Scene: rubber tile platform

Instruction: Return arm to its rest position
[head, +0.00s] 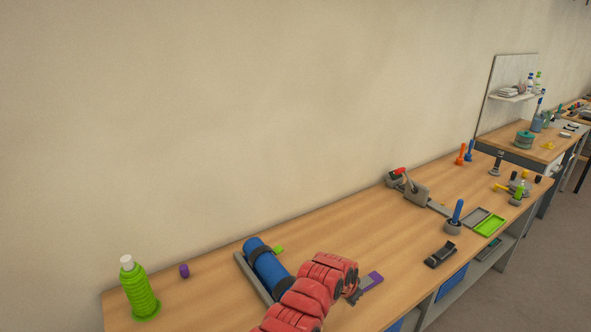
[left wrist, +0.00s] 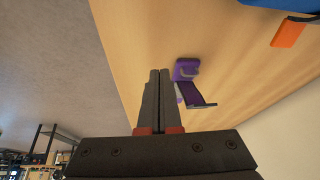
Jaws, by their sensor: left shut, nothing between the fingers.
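My left arm (head: 312,293) is red and segmented and reaches over the workbench (head: 330,225) from the bottom of the head view. My left gripper (left wrist: 160,74) points away from the camera in the left wrist view. Its two dark fingers are together, with nothing between them. A purple holder (left wrist: 187,69) with a grey part is just past and right of the fingertips there. The same purple piece (head: 373,280) shows right of my arm's end in the head view. I cannot tell whether the fingers touch it. My right gripper is not in view.
A blue cylinder (head: 266,265) with black bands lies left of my arm. A green ribbed bottle (head: 140,290) stands at the left end. A grey vise-like tool (head: 410,188), a black holder (head: 440,255) and a green tray (head: 490,226) are to the right. The bench middle is clear.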

